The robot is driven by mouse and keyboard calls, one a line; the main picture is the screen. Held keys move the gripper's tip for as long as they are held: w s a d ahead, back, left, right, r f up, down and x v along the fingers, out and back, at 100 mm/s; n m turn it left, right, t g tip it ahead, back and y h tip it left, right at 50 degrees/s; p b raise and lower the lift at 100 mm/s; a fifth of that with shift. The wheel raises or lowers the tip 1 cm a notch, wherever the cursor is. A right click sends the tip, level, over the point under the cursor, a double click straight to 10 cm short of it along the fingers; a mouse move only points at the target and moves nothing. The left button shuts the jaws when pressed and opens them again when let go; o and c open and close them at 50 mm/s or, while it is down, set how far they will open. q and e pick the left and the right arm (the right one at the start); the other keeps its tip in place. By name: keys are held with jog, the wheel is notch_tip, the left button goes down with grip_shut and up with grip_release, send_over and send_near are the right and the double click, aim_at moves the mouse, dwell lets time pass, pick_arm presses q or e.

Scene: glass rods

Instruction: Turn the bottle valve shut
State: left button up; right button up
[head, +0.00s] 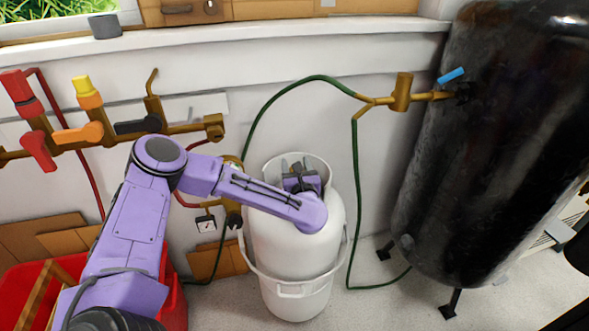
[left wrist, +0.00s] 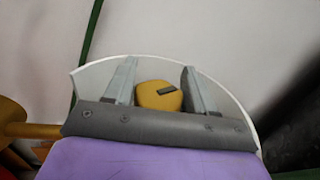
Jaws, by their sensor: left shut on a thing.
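A white gas bottle (head: 295,245) stands on the floor against the wall, with a raised white collar around its top. My left gripper (head: 293,162) points down inside that collar. In the left wrist view, the bottle's yellow valve knob (left wrist: 158,96), with a dark mark on it, sits between the two grey fingers. The gripper is shut on this knob, though a small gap seems to show beside the fingers. In the head view the knob is hidden behind my gripper and wrist. My right gripper is not in view.
A brass pipe (head: 190,129) with red, yellow, orange and black valves is on the wall at left. A green hose (head: 356,200) hangs right of the bottle. A black tank (head: 480,150) stands at right. A red crate (head: 22,285) is at lower left, partly behind my arm.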

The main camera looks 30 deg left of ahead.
pick_arm(q)
jog(key=m+t+h, duration=0.1)
jog(key=m+h, duration=0.1)
jog(key=m+t+h+b, duration=0.1)
jog(key=h, duration=0.1)
jog(key=m+t+h, duration=0.2)
jog(key=h, duration=0.1)
jog(key=shift+w+d+m+b, duration=0.15)
jog(key=shift+d+m+b, duration=0.15)
jog(key=shift+b, duration=0.1)
jog(key=shift+h, duration=0.3)
jog(key=o, duration=1)
jog(key=shift+c, duration=0.2)
jog(key=v, duration=1)
jog(key=shift+s, duration=0.25)
jog(key=shift+d+f, duration=0.1)
